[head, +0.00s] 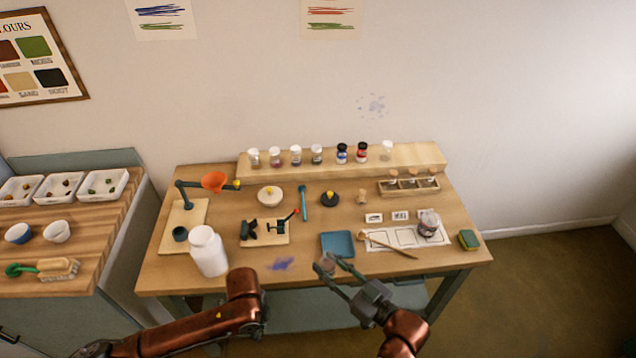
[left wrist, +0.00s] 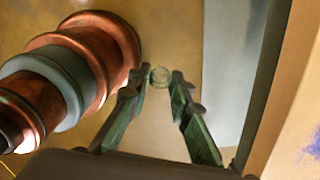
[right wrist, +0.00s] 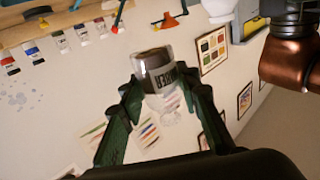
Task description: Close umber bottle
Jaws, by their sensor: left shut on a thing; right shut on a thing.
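The left gripper is not clearly visible in the head view. No contact between the two held things shows.
Several bottles stand on the back shelf (head: 420,157). A stopper rack (head: 409,186) sits at right.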

